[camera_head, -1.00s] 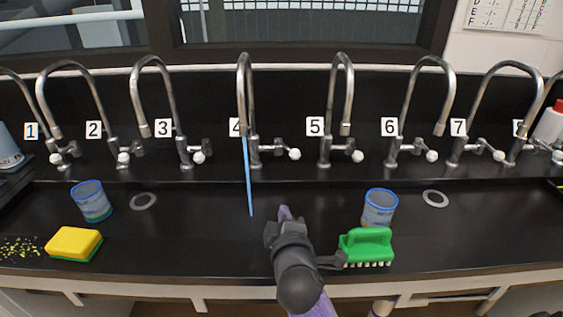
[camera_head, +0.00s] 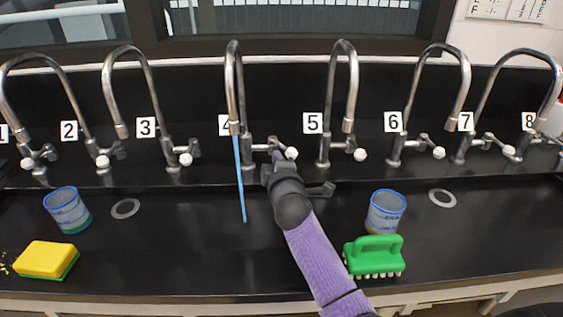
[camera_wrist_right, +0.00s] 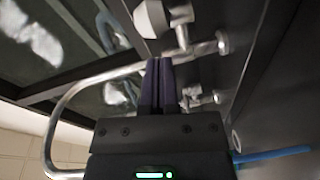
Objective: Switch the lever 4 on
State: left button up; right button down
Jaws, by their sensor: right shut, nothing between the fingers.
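Tap 4 (camera_head: 234,85) is a tall curved metal spout behind the counter, its number label (camera_head: 224,126) partly covered by the spout. A thin blue stream (camera_head: 241,185) runs from its mouth down to the black basin, and it also shows in the wrist view (camera_wrist_right: 275,154). Its lever ends in a white knob (camera_head: 291,153). My right gripper (camera_head: 276,156) is shut and empty, its dark purple fingertips just left of and close to that knob; I cannot tell whether they touch. In the wrist view the shut fingers (camera_wrist_right: 158,85) point towards a white knob (camera_wrist_right: 151,18). My left gripper is out of view.
Tap 3 (camera_head: 150,95) and tap 5 (camera_head: 351,85) stand either side, with more taps beyond. A blue-rimmed cup (camera_head: 386,212) and green brush (camera_head: 374,256) sit right of my arm. Another cup (camera_head: 67,210) and a yellow sponge (camera_head: 46,259) are at left.

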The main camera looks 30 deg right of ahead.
aim_at(291, 155)
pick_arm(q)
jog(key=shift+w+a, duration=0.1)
pick_arm(e)
jog(key=shift+s+d+f, duration=0.1)
jog(key=shift+d+f, duration=0.05)
jog(key=shift+d, duration=0.35)
jog(key=shift+s+d+r+p, duration=0.15)
jog(key=shift+d+p, duration=0.25)
jog(key=shift+d, duration=0.1)
jog(key=shift+s+d+r+p, duration=0.1)
jog(key=shift+d+p, duration=0.25)
jog(key=shift+d, duration=0.1)
jog(key=shift+d+f, duration=0.1)
jog(key=shift+d, duration=0.15)
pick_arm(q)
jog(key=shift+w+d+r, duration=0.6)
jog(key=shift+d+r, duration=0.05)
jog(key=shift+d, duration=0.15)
pick_arm(e)
jog(key=shift+f, duration=0.1)
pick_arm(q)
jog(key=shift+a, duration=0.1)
